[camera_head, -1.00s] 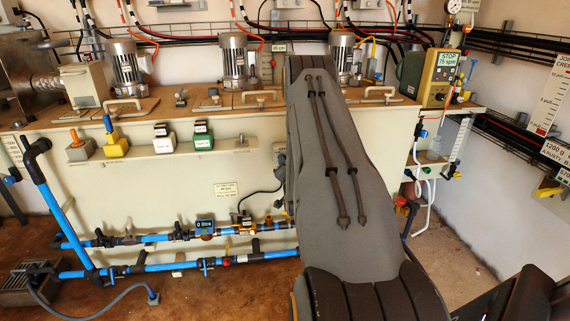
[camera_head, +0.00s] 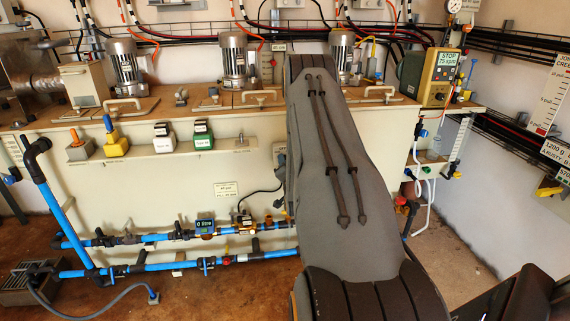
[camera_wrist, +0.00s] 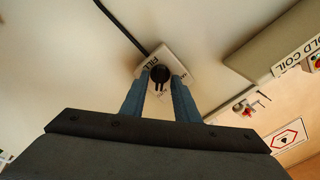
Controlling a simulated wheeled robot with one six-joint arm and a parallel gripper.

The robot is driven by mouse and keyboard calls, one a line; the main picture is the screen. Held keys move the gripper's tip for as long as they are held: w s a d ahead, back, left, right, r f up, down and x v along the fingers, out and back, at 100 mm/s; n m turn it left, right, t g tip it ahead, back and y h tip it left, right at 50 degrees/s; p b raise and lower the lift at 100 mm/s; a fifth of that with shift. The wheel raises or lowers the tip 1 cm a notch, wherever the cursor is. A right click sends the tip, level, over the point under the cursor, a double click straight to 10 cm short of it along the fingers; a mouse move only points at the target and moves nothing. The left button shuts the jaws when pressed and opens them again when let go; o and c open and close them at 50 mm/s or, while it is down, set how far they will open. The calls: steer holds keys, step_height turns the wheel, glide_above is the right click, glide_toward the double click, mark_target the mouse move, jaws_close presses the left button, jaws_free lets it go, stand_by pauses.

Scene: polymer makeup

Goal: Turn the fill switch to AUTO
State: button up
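The fill switch is a dark round knob (camera_wrist: 160,74) on a small pale box (camera_wrist: 178,58) marked FILL, seen tilted in the wrist view. Other lettering on the box is partly covered, so the set position cannot be read. My gripper (camera_wrist: 161,78) has its two blue fingers apart, one on each side of the knob, with the tips close to the box. A gap shows between the fingers; contact with the knob cannot be made out. In the head view my arm hides the gripper and most of the switch area.
A dark cable (camera_wrist: 122,27) runs to the switch box. A COLD COIL sign (camera_wrist: 297,55) and a small fitting (camera_wrist: 250,103) lie to the right. In the head view, blue pipes (camera_head: 150,268) run low along the cream tank front (camera_head: 150,195).

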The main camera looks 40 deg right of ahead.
steer(key=v, duration=0.7)
steer(key=shift+s, duration=0.2)
steer(key=shift+a, duration=0.15)
steer(key=a+r+n+g+y+p, duration=0.3)
steer(key=a+r+n+y, duration=0.15)
steer(key=a, duration=0.65)
steer(key=a+r+n+g+y+p, duration=0.35)
steer(key=a+r, duration=0.25)
steer(key=a, duration=0.5)
steer(key=s+a+r+n+g+p, duration=0.1)
steer(key=s+a+r+n+g, duration=0.1)
steer(key=s+a, duration=0.4)
steer(key=s+a+r+n+g+y+p, duration=0.1)
steer(key=s+a+r, duration=0.5)
steer(key=s, duration=0.7)
steer(key=s+a+r+n+g+p, duration=0.2)
steer(key=s+a+r+n+g, duration=0.2)
steer(key=s, duration=0.6)
steer(key=a+n+g, duration=0.1)
steer(key=a, duration=0.1)
steer(key=shift+a+g+y+p, duration=0.3)
steer(key=shift+a+g, duration=0.05)
steer(key=shift+a, duration=0.05)
steer(key=shift+r, duration=0.15)
